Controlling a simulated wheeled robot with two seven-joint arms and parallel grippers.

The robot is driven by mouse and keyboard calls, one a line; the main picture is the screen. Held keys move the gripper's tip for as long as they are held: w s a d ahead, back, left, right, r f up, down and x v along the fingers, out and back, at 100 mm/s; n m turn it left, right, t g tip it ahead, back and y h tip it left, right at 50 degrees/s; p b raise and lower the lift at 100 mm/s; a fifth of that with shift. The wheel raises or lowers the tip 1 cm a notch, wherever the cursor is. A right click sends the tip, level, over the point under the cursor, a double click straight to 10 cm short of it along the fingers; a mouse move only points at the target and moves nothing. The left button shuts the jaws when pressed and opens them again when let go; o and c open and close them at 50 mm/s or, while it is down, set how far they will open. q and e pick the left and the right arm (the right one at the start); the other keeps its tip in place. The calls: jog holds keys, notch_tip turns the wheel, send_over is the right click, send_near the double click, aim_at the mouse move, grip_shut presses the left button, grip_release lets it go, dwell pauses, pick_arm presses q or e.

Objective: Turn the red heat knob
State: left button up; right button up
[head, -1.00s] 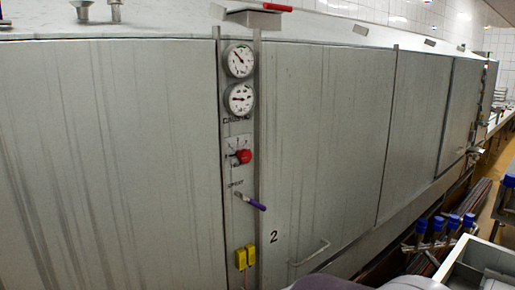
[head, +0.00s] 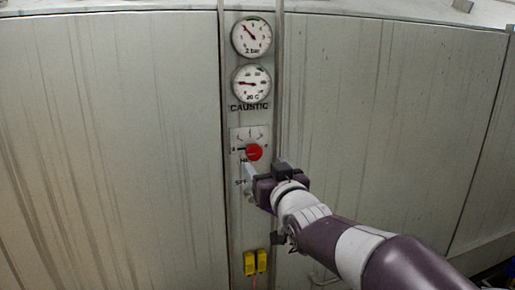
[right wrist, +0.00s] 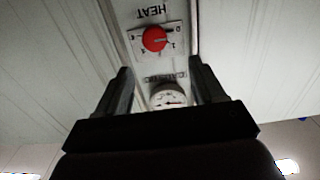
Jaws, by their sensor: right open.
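The red heat knob (head: 254,152) sits on a white dial plate on the narrow panel strip, under two round gauges. In the right wrist view the knob (right wrist: 154,38) shows upside down, beside the word HEAT, beyond the fingertips. My right gripper (head: 252,178) is just below the knob in the head view, its jaws pointing at the panel. In the right wrist view the two fingers of the right gripper (right wrist: 160,75) stand apart with nothing between them. I see no contact with the knob. My left gripper is out of view.
The upper gauge (head: 252,37) reads in bar and the lower gauge (head: 252,84) in degrees, above the word CAUSTIC. Flat grey metal panels (head: 120,150) lie on both sides.

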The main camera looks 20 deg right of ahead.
aim_at(255, 152)
jog(key=w+p, duration=0.1)
jog(key=w, duration=0.2)
jog(key=w+p, duration=0.2)
jog(key=w, duration=0.2)
jog(key=w+p, duration=0.2)
jog(key=w, duration=0.2)
jog(key=shift+d, duration=0.25)
jog(key=shift+w+a+f, duration=0.1)
jog(key=shift+w+a, duration=0.15)
jog(key=shift+d, duration=0.25)
jog(key=shift+c, duration=0.9)
jog(key=c, duration=0.8)
